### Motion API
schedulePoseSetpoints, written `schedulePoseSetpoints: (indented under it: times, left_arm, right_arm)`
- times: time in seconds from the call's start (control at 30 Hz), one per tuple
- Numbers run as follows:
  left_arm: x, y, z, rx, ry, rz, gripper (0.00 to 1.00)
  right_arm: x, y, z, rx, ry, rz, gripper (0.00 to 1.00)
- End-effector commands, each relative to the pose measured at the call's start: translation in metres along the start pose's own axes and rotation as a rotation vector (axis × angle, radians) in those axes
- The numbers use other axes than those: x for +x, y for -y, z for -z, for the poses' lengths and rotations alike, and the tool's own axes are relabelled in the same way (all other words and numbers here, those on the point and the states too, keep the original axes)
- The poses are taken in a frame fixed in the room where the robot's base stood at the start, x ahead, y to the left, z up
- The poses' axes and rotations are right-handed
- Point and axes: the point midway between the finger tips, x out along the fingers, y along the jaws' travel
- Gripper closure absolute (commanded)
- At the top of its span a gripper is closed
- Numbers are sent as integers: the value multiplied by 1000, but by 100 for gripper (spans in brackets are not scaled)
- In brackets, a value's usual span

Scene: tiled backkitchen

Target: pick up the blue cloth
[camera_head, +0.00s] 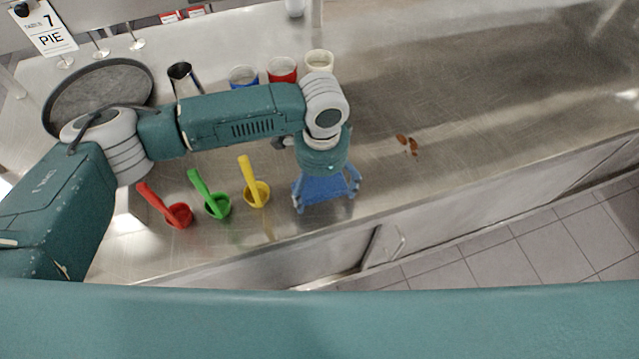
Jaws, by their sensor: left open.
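The blue cloth (325,191) lies on the steel counter near its front edge, just right of the yellow scoop. My left gripper (326,196) is over the cloth, pointing down, with its fingers open and spread to either side of it. The gripper body and wrist cover the far part of the cloth. I cannot tell whether the fingers touch the cloth. My right gripper does not show.
Red (178,214), green (217,206) and yellow (257,194) scoops stand left of the cloth. Cups (282,70), a metal tumbler (184,78) and a dark round tray (99,90) are behind. Brown bits (407,144) lie right; the counter beyond is clear.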

Motion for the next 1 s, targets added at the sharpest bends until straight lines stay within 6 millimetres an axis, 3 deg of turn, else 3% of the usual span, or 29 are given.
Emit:
schedulePoseSetpoints:
  times: [0.07,0.3,0.77,1.0]
  left_arm:
    - [0,0,0,0,0,0,9]
    - [0,0,0,0,0,0,54]
    - [-5,0,0,1,-1,1,54]
    - [-37,1,1,2,-4,3,54]
  right_arm:
    - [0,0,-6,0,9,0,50]
    - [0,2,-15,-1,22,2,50]
    - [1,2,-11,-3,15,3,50]
    - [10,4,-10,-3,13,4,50]
